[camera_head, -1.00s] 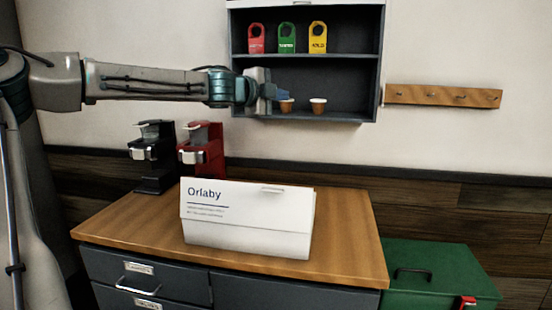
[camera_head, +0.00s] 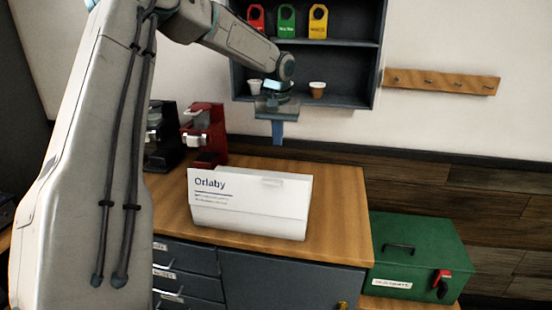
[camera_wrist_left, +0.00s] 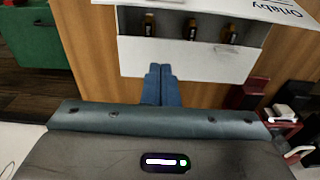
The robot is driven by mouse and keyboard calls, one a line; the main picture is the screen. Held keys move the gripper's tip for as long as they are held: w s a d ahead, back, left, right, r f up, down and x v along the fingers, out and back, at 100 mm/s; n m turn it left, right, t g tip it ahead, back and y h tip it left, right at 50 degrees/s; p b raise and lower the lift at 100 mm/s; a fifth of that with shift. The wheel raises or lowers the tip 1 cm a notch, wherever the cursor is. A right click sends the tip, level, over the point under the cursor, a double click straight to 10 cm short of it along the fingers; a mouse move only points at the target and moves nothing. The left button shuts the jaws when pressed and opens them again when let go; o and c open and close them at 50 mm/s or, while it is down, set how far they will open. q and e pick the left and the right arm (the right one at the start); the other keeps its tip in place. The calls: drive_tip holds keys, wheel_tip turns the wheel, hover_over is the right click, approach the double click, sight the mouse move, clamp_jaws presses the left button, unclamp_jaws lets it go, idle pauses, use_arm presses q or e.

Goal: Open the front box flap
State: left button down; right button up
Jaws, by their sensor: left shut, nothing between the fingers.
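The white box (camera_head: 250,221) labelled Orlaby stands on the wooden counter top. Its labelled front panel (camera_head: 225,190) is upright and carries a small tab. In the left wrist view the box is seen from above, with several dark items (camera_wrist_left: 190,29) inside, and a white panel (camera_wrist_left: 185,60) with a tab lies on the side nearer my fingers. My left gripper (camera_head: 278,139) is shut and empty, pointing down above and behind the box. Its blue fingers (camera_wrist_left: 160,72) also show in the left wrist view, close to that panel; contact is unclear. My right gripper is out of view.
A red brewer (camera_head: 207,135) and a black brewer (camera_head: 160,140) stand left of the box. A wall shelf (camera_head: 350,70) with cups and coloured tags is behind the gripper. A green toolbox (camera_head: 415,250) stands right. The counter right of the box is clear.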

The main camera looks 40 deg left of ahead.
use_arm(q)
wheel_tip(320, 180, down, 9)
drive_tip(key=s+d+p, duration=0.1)
drive_tip(key=s+p, duration=0.1)
drive_tip(key=p, duration=0.4)
drive_tip(key=shift+s+d, duration=0.4)
drive_tip(key=shift+w, duration=0.1)
drive_tip(key=shift+a, duration=0.1)
